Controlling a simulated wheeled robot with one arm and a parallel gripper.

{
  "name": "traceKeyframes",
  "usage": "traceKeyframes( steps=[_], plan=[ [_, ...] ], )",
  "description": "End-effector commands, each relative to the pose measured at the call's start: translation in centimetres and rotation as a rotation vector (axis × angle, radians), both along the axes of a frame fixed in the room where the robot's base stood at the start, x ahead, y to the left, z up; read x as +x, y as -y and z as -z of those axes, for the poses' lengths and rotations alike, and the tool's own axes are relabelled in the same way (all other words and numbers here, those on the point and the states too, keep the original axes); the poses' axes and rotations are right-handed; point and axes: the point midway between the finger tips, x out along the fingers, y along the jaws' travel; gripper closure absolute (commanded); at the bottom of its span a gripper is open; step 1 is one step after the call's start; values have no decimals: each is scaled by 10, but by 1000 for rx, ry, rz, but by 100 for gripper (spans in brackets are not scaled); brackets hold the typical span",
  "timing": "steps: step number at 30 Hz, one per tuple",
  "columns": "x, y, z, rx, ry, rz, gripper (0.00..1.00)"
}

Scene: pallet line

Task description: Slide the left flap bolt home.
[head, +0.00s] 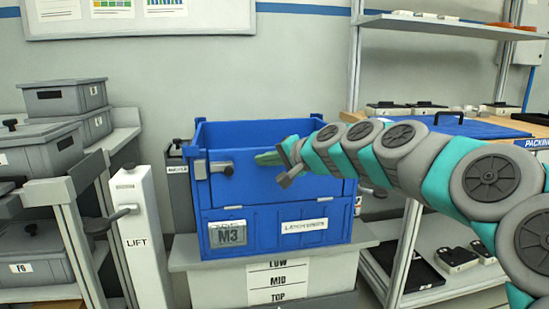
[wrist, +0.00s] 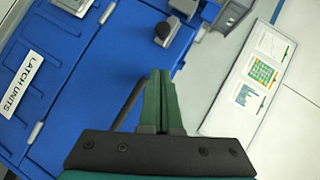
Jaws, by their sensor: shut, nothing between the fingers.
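The blue crate (head: 268,185) stands on a grey stand, with its front flap upright. The left flap bolt (head: 216,167) is at the flap's upper left, a grey bar with a dark knob (head: 228,170). The bolt's dark knob also shows at the top of the wrist view (wrist: 163,31). My gripper (head: 262,158) is in front of the crate, right of the knob and apart from it in the picture. In the wrist view its green fingers (wrist: 160,78) are together and empty, pointing toward the bolt's side. The right bolt cannot be made out behind my arm.
A white LIFT post (head: 139,235) with a lever stands left of the crate. Grey bins (head: 40,150) fill a rack at the far left. A packing bench (head: 440,124) and shelves (head: 440,22) stand to the right. The stand (head: 268,275) carries LOW, MID and TOP labels.

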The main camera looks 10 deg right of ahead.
Motion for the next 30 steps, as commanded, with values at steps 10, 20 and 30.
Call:
traceKeyframes(
  steps=[10,20,30],
  plan=[
    [29,-42,22,0,-2,-3,100],
    [31,-54,28,1,2,1,100],
    [31,-60,27,0,1,-1,100]
  ],
)
